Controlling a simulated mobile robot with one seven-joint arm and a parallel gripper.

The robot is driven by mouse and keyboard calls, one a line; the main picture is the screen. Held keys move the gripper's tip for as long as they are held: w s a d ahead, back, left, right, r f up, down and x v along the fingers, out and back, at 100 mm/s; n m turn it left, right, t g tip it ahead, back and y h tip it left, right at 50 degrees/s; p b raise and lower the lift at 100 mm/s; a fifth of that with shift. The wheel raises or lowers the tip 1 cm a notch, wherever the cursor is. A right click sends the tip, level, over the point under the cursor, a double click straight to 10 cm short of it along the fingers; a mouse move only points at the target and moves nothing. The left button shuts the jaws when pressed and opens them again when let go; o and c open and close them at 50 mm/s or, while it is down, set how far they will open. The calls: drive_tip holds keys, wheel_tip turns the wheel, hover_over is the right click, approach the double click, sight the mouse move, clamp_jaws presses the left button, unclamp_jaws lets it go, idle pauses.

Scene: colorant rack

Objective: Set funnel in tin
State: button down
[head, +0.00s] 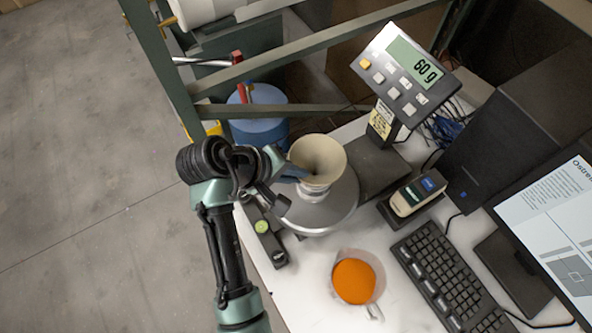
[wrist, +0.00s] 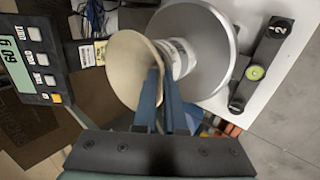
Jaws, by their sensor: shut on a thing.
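The cream funnel (head: 318,158) is held mouth up over the scale's round grey pan (head: 330,217). My gripper (head: 290,174) is shut on its rim from the left. In the wrist view the blue fingers (wrist: 158,100) pinch the edge of the funnel (wrist: 128,68). A small pale tin (head: 313,193) stands on the pan directly below the funnel, mostly covered by it. The tin's side shows in the wrist view (wrist: 181,58). The funnel's spout is hidden, so I cannot tell whether it is inside the tin.
The scale display (head: 405,72) reads 60 g. A cup of orange colorant (head: 354,281) stands in front, with a keyboard (head: 450,275) and a handheld device (head: 415,195) to the right. A black bar with a green disc (head: 263,232) lies near the table's left edge. A green frame rail stands behind.

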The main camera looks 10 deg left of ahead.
drive_tip(key=shift+f, duration=0.55)
drive_tip(key=c, duration=1)
unclamp_jaws()
